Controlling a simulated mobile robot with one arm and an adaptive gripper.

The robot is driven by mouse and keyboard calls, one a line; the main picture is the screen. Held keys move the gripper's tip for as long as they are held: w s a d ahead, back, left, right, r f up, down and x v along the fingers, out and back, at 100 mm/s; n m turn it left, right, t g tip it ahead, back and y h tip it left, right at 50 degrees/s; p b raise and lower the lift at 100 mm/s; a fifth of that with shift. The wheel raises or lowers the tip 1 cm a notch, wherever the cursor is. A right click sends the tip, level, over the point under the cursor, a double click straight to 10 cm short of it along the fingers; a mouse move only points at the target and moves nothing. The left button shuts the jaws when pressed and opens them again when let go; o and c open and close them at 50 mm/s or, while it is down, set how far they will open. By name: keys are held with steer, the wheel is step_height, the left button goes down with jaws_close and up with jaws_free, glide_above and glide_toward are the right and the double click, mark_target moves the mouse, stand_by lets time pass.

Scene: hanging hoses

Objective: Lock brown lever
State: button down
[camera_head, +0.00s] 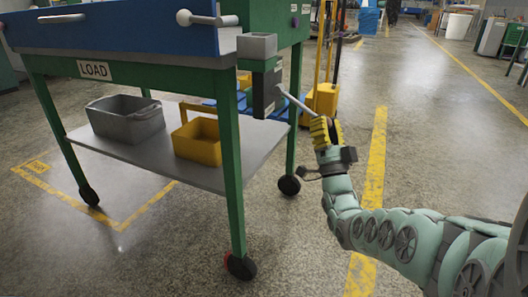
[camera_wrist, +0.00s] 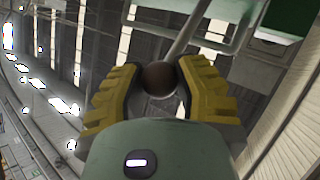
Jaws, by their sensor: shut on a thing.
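The brown lever shows in the wrist view as a round brown knob (camera_wrist: 160,78) at the end of a thin metal rod. In the head view its grey rod (camera_head: 296,103) slopes down to the right from a dark grey box on the cart's corner. My gripper (camera_head: 323,131) is at the rod's lower end, and its yellow fingers hide the knob there. In the wrist view my gripper (camera_wrist: 160,88) is shut on the knob, with one yellow finger on each side of it.
The green cart (camera_head: 231,160) has a blue top edge, a white-handled bar (camera_head: 207,19) and wheels. Its lower shelf holds a grey bin (camera_head: 126,125) and a yellow bin (camera_head: 197,147). A yellow trolley (camera_head: 322,100) stands behind. The floor right of the cart is clear.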

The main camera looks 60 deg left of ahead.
steer(key=shift+f, duration=0.15)
stand_by(0.3)
steer(key=c, duration=0.6)
jaws_free()
steer(key=shift+a, duration=0.1)
steer(key=v, duration=0.7)
steer(key=shift+s, duration=0.15)
steer(key=shift+f, duration=0.15)
